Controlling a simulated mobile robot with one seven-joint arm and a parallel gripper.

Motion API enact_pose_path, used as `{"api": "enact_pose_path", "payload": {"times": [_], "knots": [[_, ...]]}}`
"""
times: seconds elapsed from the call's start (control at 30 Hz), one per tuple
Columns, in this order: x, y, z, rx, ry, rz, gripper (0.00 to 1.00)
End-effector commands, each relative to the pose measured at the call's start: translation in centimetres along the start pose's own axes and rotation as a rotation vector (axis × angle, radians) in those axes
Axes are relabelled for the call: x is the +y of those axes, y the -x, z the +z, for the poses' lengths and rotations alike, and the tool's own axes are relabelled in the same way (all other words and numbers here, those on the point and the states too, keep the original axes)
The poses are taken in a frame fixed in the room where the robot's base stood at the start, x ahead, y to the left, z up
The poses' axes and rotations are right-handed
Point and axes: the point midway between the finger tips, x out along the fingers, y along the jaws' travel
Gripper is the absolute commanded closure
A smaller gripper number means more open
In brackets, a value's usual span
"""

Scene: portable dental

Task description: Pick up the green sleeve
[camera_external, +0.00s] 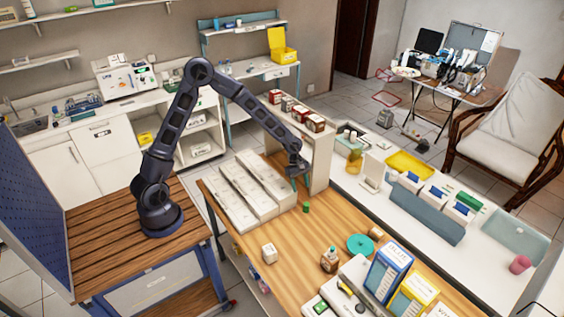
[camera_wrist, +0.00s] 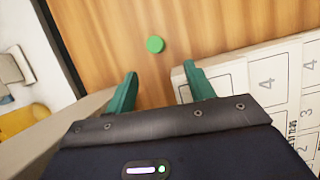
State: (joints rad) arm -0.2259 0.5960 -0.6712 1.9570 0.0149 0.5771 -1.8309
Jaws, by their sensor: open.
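A small green cylinder, which fits the green sleeve (camera_external: 306,207), stands on the wooden table (camera_external: 290,247) near the end of the white boxes. In the wrist view the green sleeve (camera_wrist: 155,44) shows as a round green top, ahead of my fingertips and roughly midway between them. My gripper (camera_external: 299,171) is above the far part of the table, higher than the sleeve and not touching it. In the wrist view my gripper (camera_wrist: 160,82) has its two green fingers spread, with nothing between them.
Long white numbered boxes (camera_external: 247,188) lie left of the sleeve and show close to the right finger in the wrist view (camera_wrist: 265,82). A white shelf unit (camera_external: 318,165) stands behind. A white cube (camera_external: 268,252), a brown bottle (camera_external: 329,260) and a teal disc (camera_external: 360,244) stand nearer the front.

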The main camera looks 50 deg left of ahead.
Motion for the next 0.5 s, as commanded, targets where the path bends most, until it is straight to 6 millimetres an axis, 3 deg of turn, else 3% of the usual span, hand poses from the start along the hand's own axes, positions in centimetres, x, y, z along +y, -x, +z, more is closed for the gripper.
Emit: {"api": "enact_pose_path", "payload": {"times": [0.27,0.5], "knots": [[0.5,-2.3,0.5,-0.027,0.052,-0.009,0.46],[0.5,-5.5,0.6,-0.026,0.05,-0.009,0.46]]}}
